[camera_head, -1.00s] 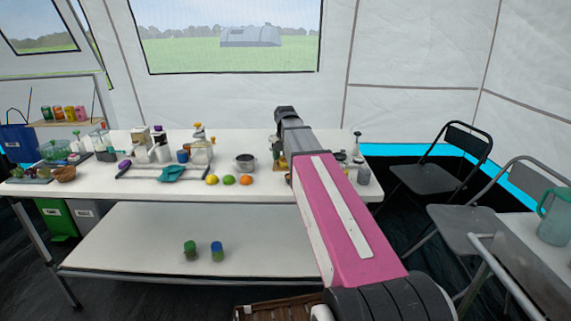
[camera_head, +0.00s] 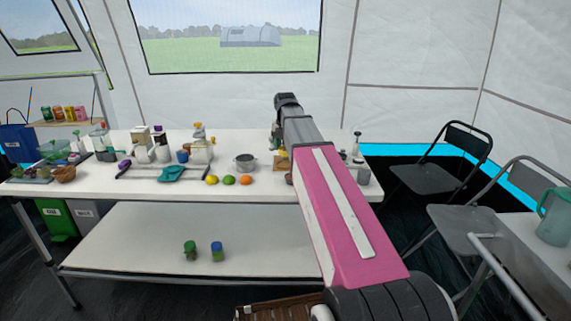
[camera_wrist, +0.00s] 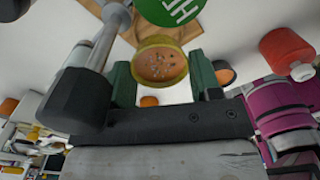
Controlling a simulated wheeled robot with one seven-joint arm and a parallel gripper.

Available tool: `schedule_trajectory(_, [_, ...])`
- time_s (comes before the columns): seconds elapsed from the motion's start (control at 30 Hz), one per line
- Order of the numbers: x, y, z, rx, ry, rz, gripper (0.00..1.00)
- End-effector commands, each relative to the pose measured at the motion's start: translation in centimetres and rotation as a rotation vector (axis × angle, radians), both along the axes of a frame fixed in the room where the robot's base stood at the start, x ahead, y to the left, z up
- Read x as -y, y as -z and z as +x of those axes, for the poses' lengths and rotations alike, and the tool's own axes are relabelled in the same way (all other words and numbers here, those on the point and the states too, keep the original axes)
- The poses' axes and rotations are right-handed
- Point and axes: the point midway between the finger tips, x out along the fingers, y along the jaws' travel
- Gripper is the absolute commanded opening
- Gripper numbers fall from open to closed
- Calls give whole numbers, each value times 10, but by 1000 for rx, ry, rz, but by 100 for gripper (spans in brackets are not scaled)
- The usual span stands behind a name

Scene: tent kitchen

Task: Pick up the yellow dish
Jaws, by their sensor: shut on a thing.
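The yellow dish (camera_wrist: 160,85) shows in the wrist view, with a brown, speckled inside. It sits between the two green fingers of my gripper (camera_wrist: 162,75), which are shut on it. In the head view the dish cannot be made out, and my arm hides most of the gripper over the right part of the white table.
The white table (camera_head: 225,188) holds a metal pot (camera_head: 245,162), a lemon (camera_head: 211,180), a lime (camera_head: 229,180) and an orange (camera_head: 246,180). A wooden board (camera_wrist: 150,30) and a red-topped item (camera_wrist: 287,50) are near the gripper. Black chairs (camera_head: 437,175) stand at the right.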

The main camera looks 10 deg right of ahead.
Motion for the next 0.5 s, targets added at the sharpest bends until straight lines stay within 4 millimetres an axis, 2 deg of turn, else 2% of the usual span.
schedule_trajectory(0.3, [0, -28, 1, 1, 0, 0, 42])
schedule_trajectory(0.5, [0, -39, 0, 1, 0, 0, 42])
